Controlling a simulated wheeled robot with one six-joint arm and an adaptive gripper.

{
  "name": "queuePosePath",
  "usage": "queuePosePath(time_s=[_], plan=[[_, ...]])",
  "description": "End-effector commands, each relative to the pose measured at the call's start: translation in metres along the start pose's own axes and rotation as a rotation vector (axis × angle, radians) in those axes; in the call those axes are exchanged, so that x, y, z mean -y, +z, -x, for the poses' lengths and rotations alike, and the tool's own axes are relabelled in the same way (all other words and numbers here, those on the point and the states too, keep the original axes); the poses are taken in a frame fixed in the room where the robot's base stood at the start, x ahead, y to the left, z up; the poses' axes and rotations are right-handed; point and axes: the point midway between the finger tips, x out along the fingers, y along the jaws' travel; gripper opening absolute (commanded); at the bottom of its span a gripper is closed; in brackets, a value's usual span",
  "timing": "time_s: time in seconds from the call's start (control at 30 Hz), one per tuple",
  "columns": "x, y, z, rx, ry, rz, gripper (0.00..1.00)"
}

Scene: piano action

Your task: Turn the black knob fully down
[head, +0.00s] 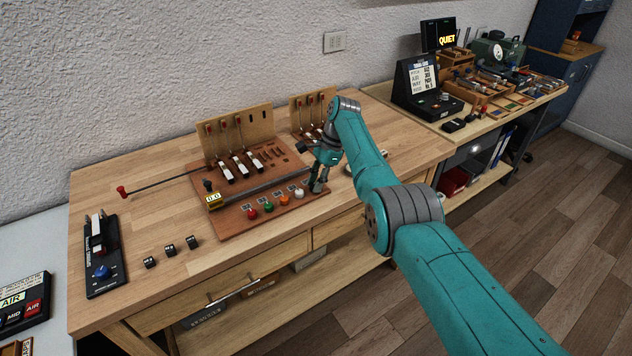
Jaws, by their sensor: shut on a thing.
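A row of coloured knobs runs along the front of the reddish-brown board (236,225): red (252,214), green (268,206), orange (284,200) and white (299,193). My gripper (317,187) points down at the right end of this row, just right of the white knob. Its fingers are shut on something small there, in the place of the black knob. The fingers hide it, so its shape and how far it is turned do not show.
A red-ended rod (123,191) sticks out left from the board. A black device with a blue knob (101,271) stands at the bench's left, near several small black parts (170,250). Upright panels (238,135) stand behind the board. The bench's front left is mostly clear.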

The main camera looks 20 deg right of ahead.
Motion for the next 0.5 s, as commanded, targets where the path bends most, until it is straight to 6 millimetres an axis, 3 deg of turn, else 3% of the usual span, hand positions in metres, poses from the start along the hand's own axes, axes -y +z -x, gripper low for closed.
queuePosePath(time_s=[0.47, 0.5], plan=[[0.0000, -0.0005, -0.0001, -0.001, 0.004, 0.009, 0.00], [-0.0001, -0.0005, -0.0001, -0.001, 0.004, 0.009, 0.29]])
